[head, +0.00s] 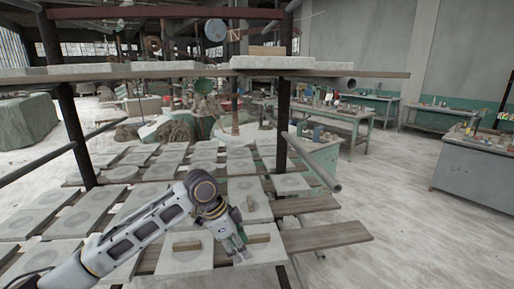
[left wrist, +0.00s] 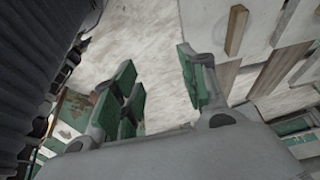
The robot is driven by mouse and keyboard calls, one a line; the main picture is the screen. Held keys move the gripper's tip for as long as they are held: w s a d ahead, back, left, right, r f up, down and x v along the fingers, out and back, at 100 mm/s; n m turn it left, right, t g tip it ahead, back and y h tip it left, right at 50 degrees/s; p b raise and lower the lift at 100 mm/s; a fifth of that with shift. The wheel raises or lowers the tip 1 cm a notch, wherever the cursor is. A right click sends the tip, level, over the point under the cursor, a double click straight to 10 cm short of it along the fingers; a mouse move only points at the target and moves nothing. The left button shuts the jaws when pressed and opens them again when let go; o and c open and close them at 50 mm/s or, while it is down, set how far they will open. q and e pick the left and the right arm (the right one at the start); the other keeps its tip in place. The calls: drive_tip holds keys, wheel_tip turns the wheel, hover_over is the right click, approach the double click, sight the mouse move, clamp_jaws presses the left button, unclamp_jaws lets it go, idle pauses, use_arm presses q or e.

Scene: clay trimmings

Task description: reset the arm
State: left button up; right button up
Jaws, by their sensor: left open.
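My left arm reaches in from the lower left of the head view, over the lower level of a rack. My left gripper (head: 238,254) points down beside a pale slab with a short wooden bar (head: 259,238) on it. Whether it touches the slab or bar cannot be told. In the left wrist view the green-padded fingers (left wrist: 160,78) stand apart with nothing between them, the pale floor showing through the gap. My right gripper is in neither view.
The rack's lower boards carry many square pale slabs (head: 245,186). An upper shelf (head: 200,75) and dark posts (head: 283,125) stand close to my arm. A plank (head: 325,236) sticks out right. Open floor (head: 400,240) lies right, with workbenches (head: 340,118) beyond.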

use_arm(q)
drive_tip(key=shift+s+d+f+n+t+h, duration=0.8)
drive_tip(key=shift+s+f+n, duration=1.5)
drive_tip(key=shift+s+f, duration=2.65)
drive_tip(key=s+a+f+n+y, duration=0.2)
drive_tip(key=s+a+f+n, duration=0.15)
drive_tip(key=a, duration=0.25)
drive_tip(key=s+a+f+n+t+y, duration=0.1)
drive_tip(key=s+a+f+n+y, duration=0.1)
drive_tip(key=s+a+f+n, duration=0.25)
drive_tip(key=s+a+f+n+y, duration=0.25)
drive_tip(key=s+a, duration=0.25)
drive_tip(key=a, duration=0.3)
wheel_tip(320, 180, down, 34)
drive_tip(key=s+f+m+g, duration=0.1)
drive_tip(key=s, duration=0.2)
drive_tip(key=s+a+f, duration=0.2)
drive_tip(key=s+f, duration=0.7)
drive_tip(key=s, duration=0.2)
drive_tip(key=s+a+f+g, duration=0.1)
drive_tip(key=s+a+f, duration=0.1)
drive_tip(key=s+f, duration=0.7)
drive_tip(key=shift+s+a+f, duration=0.2)
drive_tip(key=shift+s+f, duration=0.2)
drive_tip(key=shift+s, duration=0.45)
